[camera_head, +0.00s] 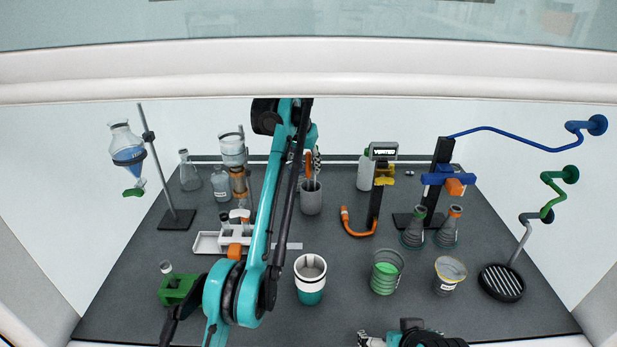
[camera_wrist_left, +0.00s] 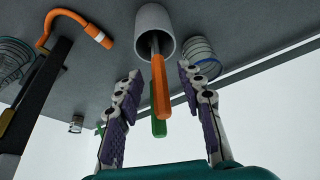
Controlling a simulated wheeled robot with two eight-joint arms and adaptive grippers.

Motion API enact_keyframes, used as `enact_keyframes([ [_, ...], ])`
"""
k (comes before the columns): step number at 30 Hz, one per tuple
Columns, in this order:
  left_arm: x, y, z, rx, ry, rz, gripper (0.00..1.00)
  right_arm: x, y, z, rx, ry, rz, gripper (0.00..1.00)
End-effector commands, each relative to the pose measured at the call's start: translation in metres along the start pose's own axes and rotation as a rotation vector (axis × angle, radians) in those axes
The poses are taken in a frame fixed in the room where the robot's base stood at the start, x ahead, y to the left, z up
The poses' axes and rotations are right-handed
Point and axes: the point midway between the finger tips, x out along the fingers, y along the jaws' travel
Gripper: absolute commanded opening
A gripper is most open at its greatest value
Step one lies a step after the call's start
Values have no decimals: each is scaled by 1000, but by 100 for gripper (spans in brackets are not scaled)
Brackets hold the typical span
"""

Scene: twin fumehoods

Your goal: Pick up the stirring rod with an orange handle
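The stirring rod with an orange handle (camera_head: 309,166) stands in a grey cup (camera_head: 311,199), handle up. In the left wrist view, which looks upside down, the orange handle (camera_wrist_left: 159,88) sticks out of the cup (camera_wrist_left: 155,20), with a green handle (camera_wrist_left: 159,127) beside it. My left gripper (camera_wrist_left: 158,80) is open, with one finger on each side of the orange handle and gaps visible. In the head view my left arm partly hides the gripper (camera_head: 315,160). My right gripper (camera_head: 370,341) is at the bottom edge, mostly cut off; its opening is unclear.
A white-and-teal cup (camera_head: 310,282) and green beaker (camera_head: 385,275) stand in front. An orange hose (camera_head: 357,229) and stand are right of the grey cup. A bottle (camera_head: 364,173) stands behind. A white rack (camera_head: 212,241) is at left. Bare worktop lies between.

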Motion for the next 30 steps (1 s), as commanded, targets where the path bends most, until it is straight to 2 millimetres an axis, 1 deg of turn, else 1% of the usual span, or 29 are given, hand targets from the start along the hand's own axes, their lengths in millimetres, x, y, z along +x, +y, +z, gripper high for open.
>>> enact_keyframes([
  [3,-1,0,0,0,0,0,38,-1,0,-1,0,0,0,100],
  [4,-1,0,0,0,0,0,36,-1,0,-1,0,0,0,100],
  [5,-1,0,0,0,0,0,28,-1,0,-1,0,0,0,100],
  [6,-1,0,0,0,0,0,17,-1,0,-1,0,0,0,100],
  [8,-1,0,0,0,0,0,2,-1,0,-1,0,0,0,100],
  [9,-1,0,0,0,0,0,0,-1,0,-1,0,0,0,100],
  [18,-1,0,0,0,0,0,0,-1,0,-1,0,0,0,100],
  [22,-5,0,-2,0,0,0,0,-3,0,-2,0,0,0,100],
  [26,-16,0,-6,0,0,0,0,-10,0,-8,0,0,0,100],
  [30,-34,0,-14,0,1,0,0,-24,0,-17,0,0,0,100],
])
